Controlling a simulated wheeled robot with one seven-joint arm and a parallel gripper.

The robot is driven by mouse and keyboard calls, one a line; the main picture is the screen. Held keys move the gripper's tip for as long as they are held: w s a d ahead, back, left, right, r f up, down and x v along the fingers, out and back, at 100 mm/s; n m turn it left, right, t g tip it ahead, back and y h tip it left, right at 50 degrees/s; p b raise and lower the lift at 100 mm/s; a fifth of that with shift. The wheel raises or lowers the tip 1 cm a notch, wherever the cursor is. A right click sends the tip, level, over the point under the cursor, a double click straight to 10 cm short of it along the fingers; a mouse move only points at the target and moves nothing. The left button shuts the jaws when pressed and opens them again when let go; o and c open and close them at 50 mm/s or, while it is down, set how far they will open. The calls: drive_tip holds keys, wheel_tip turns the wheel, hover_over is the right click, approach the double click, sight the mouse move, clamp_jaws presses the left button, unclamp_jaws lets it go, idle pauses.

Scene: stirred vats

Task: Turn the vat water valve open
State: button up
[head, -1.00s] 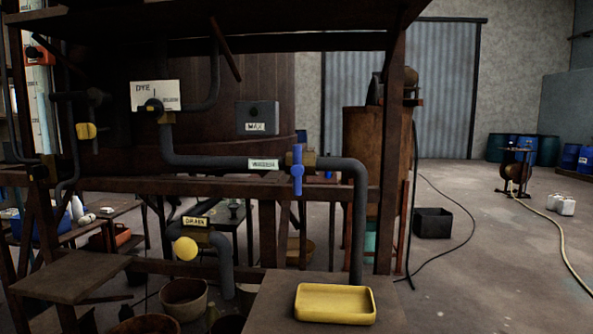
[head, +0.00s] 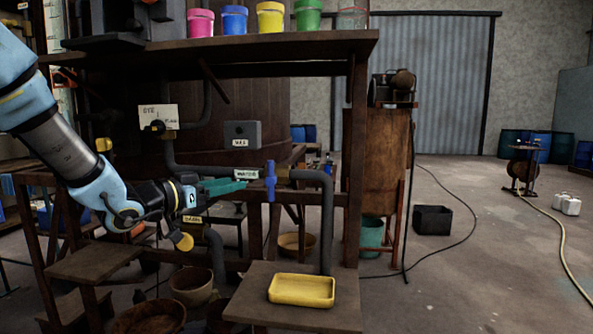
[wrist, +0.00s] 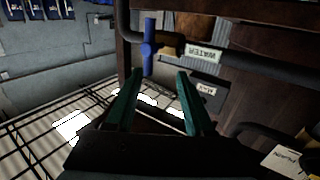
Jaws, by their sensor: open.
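The water valve has a blue handle (head: 270,181) on the grey pipe (head: 326,215), beside the label reading WATER (wrist: 203,53). In the head view the handle stands upright, across the level pipe run. In the wrist view the blue handle (wrist: 148,47) lies ahead of the fingertips, between their lines but nearer the left finger. My gripper (head: 240,183) has green fingers and reaches from the left, its tips just short of the handle. The wrist view shows my gripper (wrist: 158,78) open, with nothing between the fingers.
A grey box labelled MAX (head: 240,134) hangs just above my gripper. A yellow drain valve (head: 184,242) is below my wrist. A yellow tray (head: 302,290) sits on a low shelf below the valve. Wooden posts (head: 356,170) stand to the right.

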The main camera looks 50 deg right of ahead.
sight(268, 174)
drive_tip(key=shift+g, duration=0.4)
drive_tip(key=d+p, duration=0.1)
drive_tip(key=d, duration=0.3)
drive_tip(key=s+d+p, duration=0.1)
drive_tip(key=d, duration=0.2)
drive_tip(key=s+d+p, duration=0.1)
drive_tip(key=d+p, duration=0.1)
drive_tip(key=d, duration=0.2)
drive_tip(key=shift+d+r, duration=0.35)
drive_tip(key=shift+r, duration=0.05)
clamp_jaws()
